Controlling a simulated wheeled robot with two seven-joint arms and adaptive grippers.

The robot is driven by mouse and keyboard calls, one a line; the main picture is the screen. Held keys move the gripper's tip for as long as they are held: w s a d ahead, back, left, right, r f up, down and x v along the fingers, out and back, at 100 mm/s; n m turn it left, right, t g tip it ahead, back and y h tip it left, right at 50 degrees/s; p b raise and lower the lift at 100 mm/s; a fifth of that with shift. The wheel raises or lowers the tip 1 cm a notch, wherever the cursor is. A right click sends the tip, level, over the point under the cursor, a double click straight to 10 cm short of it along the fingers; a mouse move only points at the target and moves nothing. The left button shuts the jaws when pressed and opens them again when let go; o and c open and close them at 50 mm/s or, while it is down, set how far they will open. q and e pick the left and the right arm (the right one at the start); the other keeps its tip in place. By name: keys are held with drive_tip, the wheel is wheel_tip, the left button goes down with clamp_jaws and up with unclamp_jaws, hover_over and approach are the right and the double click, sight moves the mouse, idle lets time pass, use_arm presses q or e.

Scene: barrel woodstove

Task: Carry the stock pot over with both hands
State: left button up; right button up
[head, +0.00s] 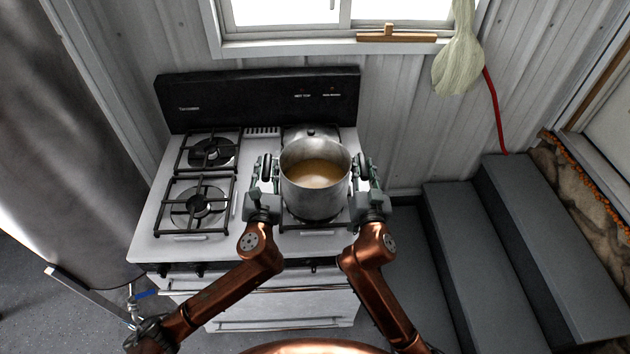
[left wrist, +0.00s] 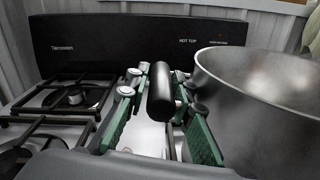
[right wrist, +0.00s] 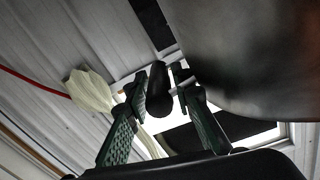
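The steel stock pot (head: 316,200) stands upright at the right front of the stove and holds a yellowish-brown liquid (head: 315,174). My left gripper (head: 265,172) is at the pot's left side. In the left wrist view its open green-padded fingers straddle a black handle (left wrist: 160,92), with gaps showing beside it. My right gripper (head: 361,174) is at the pot's right side. In the right wrist view its open fingers straddle the other black handle (right wrist: 158,84), with a clear gap on one side. The pot wall also shows in both wrist views. The pot's underside is hidden.
The white stove (head: 155,235) has bare burners with black grates (head: 198,203) on its left. A round lid-like thing with a knob (head: 311,132) is behind the pot. Grey steps (head: 470,240) are to the right, and a large metal barrel (head: 65,150) is to the left.

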use_arm(q)
drive_tip(key=shift+c, duration=0.4)
use_arm(e)
drive_tip(key=shift+c, duration=0.4)
use_arm(q)
clamp_jaws()
use_arm(e)
clamp_jaws()
use_arm(q)
drive_tip(key=shift+r, duration=0.3)
use_arm(e)
drive_tip(key=shift+r, duration=0.3)
